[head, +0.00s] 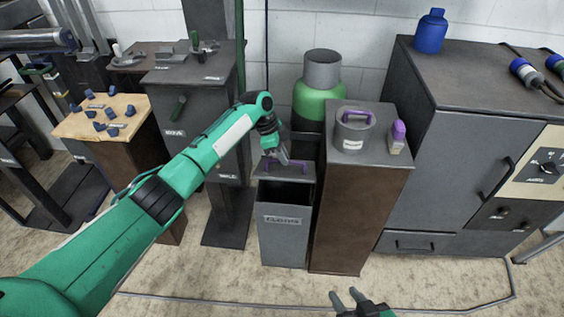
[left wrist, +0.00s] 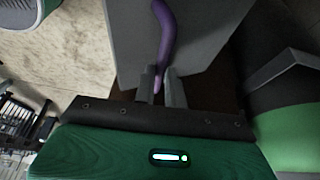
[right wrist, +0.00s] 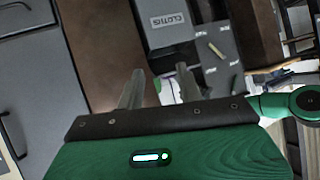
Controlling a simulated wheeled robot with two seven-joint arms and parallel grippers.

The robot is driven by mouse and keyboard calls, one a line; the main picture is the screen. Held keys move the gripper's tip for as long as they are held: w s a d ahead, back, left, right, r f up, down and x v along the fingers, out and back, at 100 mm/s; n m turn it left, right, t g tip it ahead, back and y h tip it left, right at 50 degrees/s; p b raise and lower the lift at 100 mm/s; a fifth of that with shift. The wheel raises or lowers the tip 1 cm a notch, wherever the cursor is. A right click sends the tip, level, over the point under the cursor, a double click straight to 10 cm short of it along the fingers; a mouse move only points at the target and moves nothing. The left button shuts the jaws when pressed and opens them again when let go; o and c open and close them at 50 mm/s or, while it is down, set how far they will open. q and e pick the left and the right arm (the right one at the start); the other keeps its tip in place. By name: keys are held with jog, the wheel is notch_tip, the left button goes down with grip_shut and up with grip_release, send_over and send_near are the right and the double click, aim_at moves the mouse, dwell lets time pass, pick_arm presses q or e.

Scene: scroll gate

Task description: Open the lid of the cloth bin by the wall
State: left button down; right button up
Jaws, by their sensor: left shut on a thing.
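The grey cloth bin (head: 283,243) stands on the floor with a label on its front; it also shows in the right wrist view (right wrist: 168,22). Its dark opening shows at the top. The lid (head: 265,172) is raised at the back of the opening. My left gripper (head: 276,160) is shut on the lid's purple handle (head: 297,166). In the left wrist view the handle (left wrist: 164,40) runs between the fingers (left wrist: 160,88), against the grey lid (left wrist: 195,45). My right gripper (head: 347,300) is open and empty, low in front of the bin; its fingers (right wrist: 160,88) stand apart.
A brown-sided cabinet (head: 341,220) stands close at the bin's right, with a grey pot (head: 353,137) on top. A green cylinder (head: 318,103) stands behind. A dark post (head: 229,215) is at the left. The floor in front is clear.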

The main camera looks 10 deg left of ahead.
pick_arm(q)
jog(key=shift+w+r, duration=0.25)
jog(key=shift+w, duration=0.3)
jog(key=shift+w+r, duration=0.25)
jog(key=shift+w, duration=0.25)
jog(key=shift+a, duration=0.1)
